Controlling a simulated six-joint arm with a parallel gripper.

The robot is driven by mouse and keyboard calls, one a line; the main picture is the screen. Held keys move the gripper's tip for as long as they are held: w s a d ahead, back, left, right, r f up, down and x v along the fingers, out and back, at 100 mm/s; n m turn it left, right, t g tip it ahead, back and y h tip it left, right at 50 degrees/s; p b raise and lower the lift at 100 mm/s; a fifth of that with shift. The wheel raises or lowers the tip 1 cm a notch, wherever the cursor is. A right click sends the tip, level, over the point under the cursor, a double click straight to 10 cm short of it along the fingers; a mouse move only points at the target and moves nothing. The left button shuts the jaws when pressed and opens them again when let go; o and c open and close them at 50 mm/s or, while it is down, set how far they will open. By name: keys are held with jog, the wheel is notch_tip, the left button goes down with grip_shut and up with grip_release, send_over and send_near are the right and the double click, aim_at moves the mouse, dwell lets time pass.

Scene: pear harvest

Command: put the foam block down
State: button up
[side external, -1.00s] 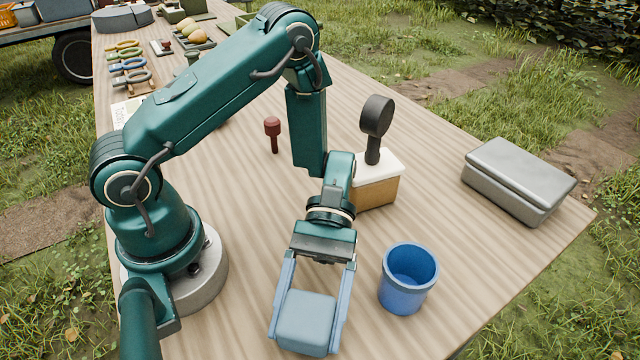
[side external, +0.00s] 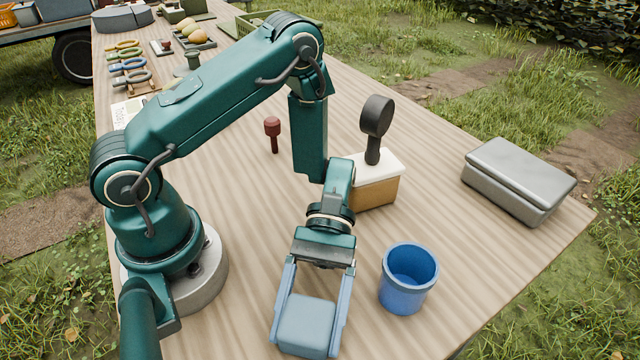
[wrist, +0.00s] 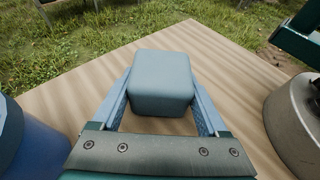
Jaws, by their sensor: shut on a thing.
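The foam block (side external: 307,325) is a pale blue-grey cube with rounded edges. My gripper (side external: 309,322) is shut on it, with one light-blue finger along each side. In the wrist view the block (wrist: 161,84) sits between the fingers of my gripper (wrist: 161,100), over the wooden table near its edge. I cannot tell for sure whether its underside touches the table.
A blue cup (side external: 408,279) stands just right of my gripper. A box with a white top (side external: 374,180) and a dark paddle-like tool (side external: 376,125) is behind. A grey metal case (side external: 518,181) lies at the right. The wooden table (side external: 480,262) is clear between cup and case.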

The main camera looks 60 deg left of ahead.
jog(key=shift+f, duration=0.15)
jog(key=o, duration=1.2)
jog(key=shift+o, duration=0.2)
jog(key=v, duration=0.5)
jog(key=shift+w, duration=0.1)
jog(key=r, duration=0.1)
jog(key=w+a+r+m+t, duration=0.1)
jog(key=r, duration=0.1)
jog(key=shift+w+a+m+y, duration=0.2)
jog(key=shift+a+m+y, duration=0.05)
jog(key=shift+m+y, duration=0.05)
jog(key=s+a+r+m+t+y, duration=0.1)
jog(key=a+r+m+t+y, duration=0.6)
jog(key=t, duration=0.7)
notch_tip(320, 180, up, 4)
jog(key=shift+a+y, duration=0.95)
jog(key=shift+y, duration=0.05)
